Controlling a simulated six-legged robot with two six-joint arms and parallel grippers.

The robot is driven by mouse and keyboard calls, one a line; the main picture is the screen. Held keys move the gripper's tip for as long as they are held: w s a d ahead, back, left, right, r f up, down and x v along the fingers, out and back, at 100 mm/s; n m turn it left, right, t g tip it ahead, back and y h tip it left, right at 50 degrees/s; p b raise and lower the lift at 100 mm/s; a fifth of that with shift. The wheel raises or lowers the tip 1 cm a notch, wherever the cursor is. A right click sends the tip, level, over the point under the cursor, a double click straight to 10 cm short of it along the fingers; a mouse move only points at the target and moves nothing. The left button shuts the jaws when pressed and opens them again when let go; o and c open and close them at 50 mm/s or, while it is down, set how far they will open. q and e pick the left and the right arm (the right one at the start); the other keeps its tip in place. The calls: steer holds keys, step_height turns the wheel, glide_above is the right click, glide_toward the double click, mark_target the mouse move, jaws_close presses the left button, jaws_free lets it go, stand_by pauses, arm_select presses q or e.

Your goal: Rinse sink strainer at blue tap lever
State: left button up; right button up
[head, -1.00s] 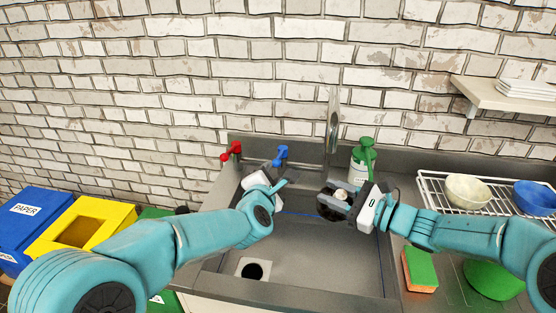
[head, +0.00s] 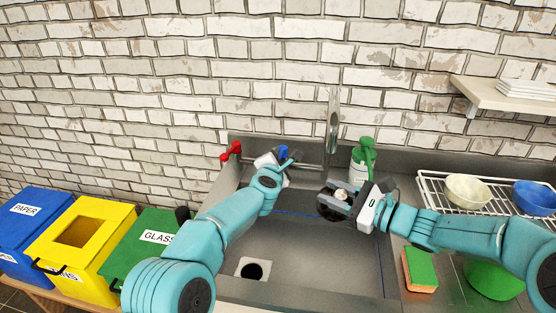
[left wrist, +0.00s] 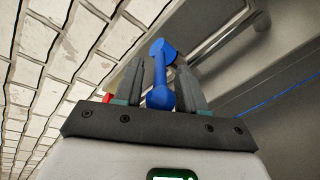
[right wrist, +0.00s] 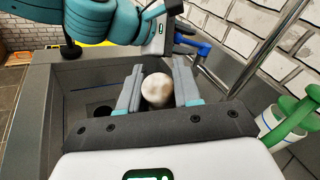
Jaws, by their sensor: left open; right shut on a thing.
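The blue tap lever (head: 283,151) stands at the sink's back edge, mostly hidden behind my left gripper (head: 275,160). In the left wrist view the blue lever (left wrist: 160,95) lies between the open fingers, with the jaws not closed on it. My right gripper (head: 346,198) is shut on the sink strainer (head: 328,206), a dark disc with a pale knob, held above the basin near the spout. In the right wrist view the strainer's round pale knob (right wrist: 156,88) is between the fingers; the disc is hidden there.
The metal spout (head: 333,125) rises at the back. A red tap lever (head: 231,151) is left of the blue one. A green-topped bottle (head: 363,162) stands behind my right gripper. The basin (head: 320,258) has a round drain (head: 253,271). A sponge (head: 421,270) and dish rack are right.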

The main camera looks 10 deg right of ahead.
arm_select(q)
jaws_close()
steer(key=shift+d+r+n+y, duration=0.15)
steer(key=shift+d+n+y, duration=0.35)
steer(key=shift+n+y, duration=0.2)
steer(key=shift+y, duration=0.2)
jaws_free()
steer(key=shift+s, duration=0.1)
steer(key=shift+s, duration=0.1)
